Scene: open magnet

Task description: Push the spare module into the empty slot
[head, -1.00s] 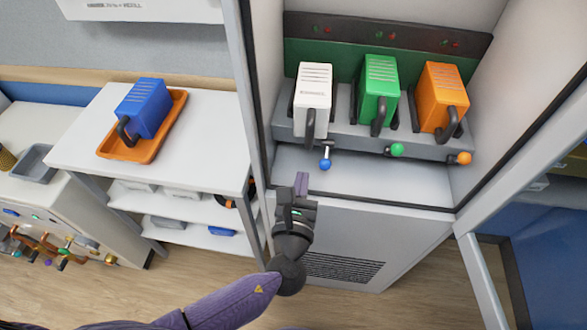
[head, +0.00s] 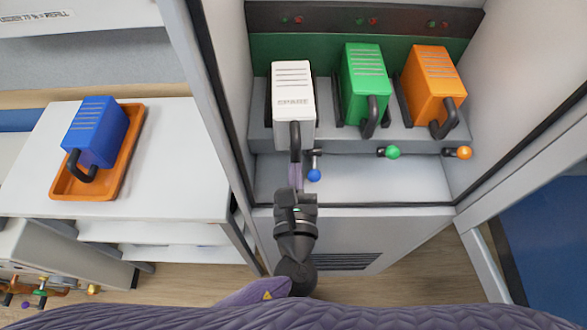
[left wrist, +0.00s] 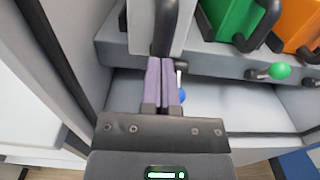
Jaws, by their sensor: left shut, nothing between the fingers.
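The white spare module (head: 293,100) stands in the left bay of the rack (head: 330,128), its black handle (head: 295,140) facing me. Its front sits lower in the head view than the green module's; I cannot tell how deep it is seated. My left gripper (head: 296,174) is shut and empty, its purple fingertips just in front of the handle's lower end. In the left wrist view the fingertips (left wrist: 161,64) overlap the handle (left wrist: 165,28); whether they touch is unclear. A blue-knobbed lever (head: 314,174) is close to the right of the fingers. My right gripper is out of view.
Green (head: 365,82) and orange (head: 433,85) modules fill the other bays, with green (head: 393,152) and orange (head: 464,153) lever knobs below. A blue module (head: 95,131) lies in an orange tray (head: 66,190) on the left table. Cabinet walls flank the rack.

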